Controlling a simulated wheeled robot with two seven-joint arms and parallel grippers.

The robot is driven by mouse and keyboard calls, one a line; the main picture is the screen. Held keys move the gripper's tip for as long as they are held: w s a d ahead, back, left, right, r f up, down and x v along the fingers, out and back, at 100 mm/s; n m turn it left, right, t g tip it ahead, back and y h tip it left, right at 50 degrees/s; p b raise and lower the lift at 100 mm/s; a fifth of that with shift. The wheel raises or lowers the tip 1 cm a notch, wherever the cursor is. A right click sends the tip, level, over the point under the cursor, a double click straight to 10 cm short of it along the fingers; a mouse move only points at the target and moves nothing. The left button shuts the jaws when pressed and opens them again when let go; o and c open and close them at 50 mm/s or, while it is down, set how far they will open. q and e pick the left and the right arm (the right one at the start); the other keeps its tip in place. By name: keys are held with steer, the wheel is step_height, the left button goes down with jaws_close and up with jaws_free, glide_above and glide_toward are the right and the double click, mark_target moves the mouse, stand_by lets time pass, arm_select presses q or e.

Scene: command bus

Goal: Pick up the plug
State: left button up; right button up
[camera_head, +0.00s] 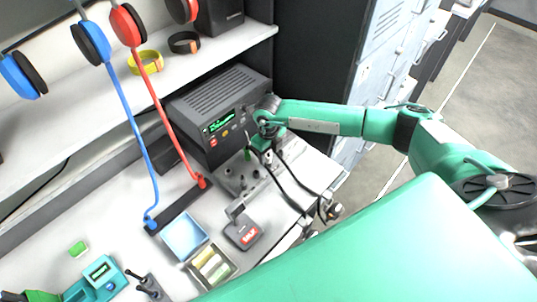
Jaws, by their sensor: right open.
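My right gripper (266,143) is open in front of the black radio unit, with its wrist bent down over the worktop. Dark cables (285,184) curve from beside this gripper down to the right edge of the worktop. A small dark and metallic piece (331,210) at their lower end looks like the plug, but it is too small to be certain. It is apart from the fingertips. Whether anything lies between the fingers is hard to see. My left gripper cannot be made out in this view.
The black radio unit (222,112) with a green display stands at the back of the worktop. A blue tray (184,236), a divided tray (211,268) and a small dark device (242,231) lie in front. Lockers (382,60) stand beyond the right edge.

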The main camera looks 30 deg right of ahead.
steer(key=shift+f, duration=0.55)
steer(key=c, duration=0.9)
steer(key=shift+r, duration=0.15)
steer(key=shift+r+b, duration=0.35)
steer(key=shift+r, duration=0.25)
step_height(320, 180, up, 19)
steer(key=b, duration=0.5)
steer(key=shift+f, duration=0.2)
